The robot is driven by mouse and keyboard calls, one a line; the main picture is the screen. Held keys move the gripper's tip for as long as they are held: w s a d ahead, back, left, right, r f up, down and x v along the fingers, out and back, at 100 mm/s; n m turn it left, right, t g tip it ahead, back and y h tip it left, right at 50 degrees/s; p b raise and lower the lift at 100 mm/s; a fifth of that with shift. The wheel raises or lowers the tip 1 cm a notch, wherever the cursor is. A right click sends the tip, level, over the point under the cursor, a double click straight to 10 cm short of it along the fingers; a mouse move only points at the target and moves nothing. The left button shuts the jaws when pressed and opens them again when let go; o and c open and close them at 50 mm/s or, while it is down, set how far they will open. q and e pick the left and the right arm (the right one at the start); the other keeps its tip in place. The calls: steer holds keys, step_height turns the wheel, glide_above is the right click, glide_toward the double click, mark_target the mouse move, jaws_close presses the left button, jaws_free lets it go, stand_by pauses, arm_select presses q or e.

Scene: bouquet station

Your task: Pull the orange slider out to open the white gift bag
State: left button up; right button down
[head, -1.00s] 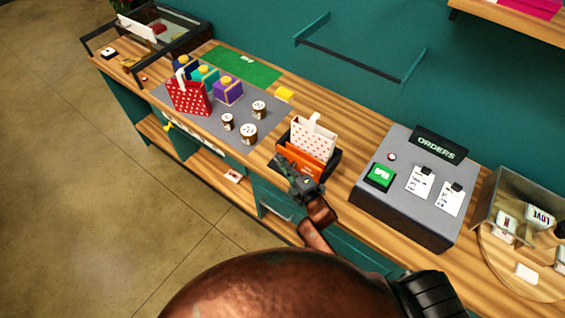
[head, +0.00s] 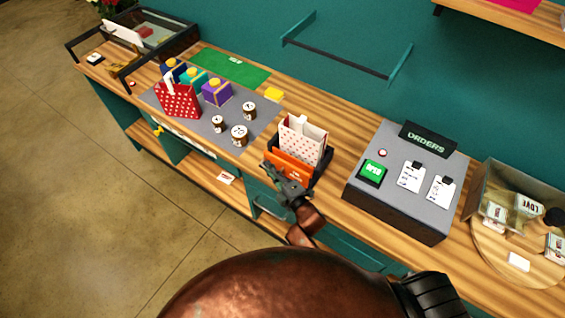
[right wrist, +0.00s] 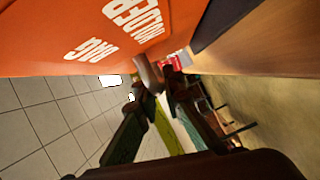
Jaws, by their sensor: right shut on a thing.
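The white gift bag with red dots (head: 302,141) stands upright in a dark holder (head: 325,163) on the counter. The orange slider (head: 289,164) is a lettered panel on the bag's near side. It fills the upper left of the right wrist view (right wrist: 60,40). My right gripper (head: 272,175) is at the slider's front, shut on a small greyish-brown knob (right wrist: 150,74) at the panel's edge. The fingers partly hide the knob. I cannot tell how wide the bag's mouth is. My left gripper is not in view.
A grey order stand (head: 420,200) is right of the holder. Left, a grey mat (head: 200,128) carries a red dotted bag (head: 177,100), small boxes and jars. A glass-sided bin (head: 525,190) stands far right. Bare counter lies between holder and order stand.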

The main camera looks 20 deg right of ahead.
steer(key=shift+s+a, duration=0.25)
steer(key=shift+a, duration=0.1)
steer(key=c, duration=2)
jaws_free()
steer(key=shift+c, duration=0.2)
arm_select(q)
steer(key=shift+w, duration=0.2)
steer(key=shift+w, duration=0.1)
arm_select(e)
steer(key=shift+s+d, duration=0.1)
steer(key=shift+s, duration=0.1)
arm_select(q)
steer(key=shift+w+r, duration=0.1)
arm_select(e)
steer(key=v, duration=1.1)
steer(key=shift+s, duration=0.3)
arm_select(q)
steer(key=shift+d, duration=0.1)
arm_select(e)
steer(key=shift+d, duration=0.2)
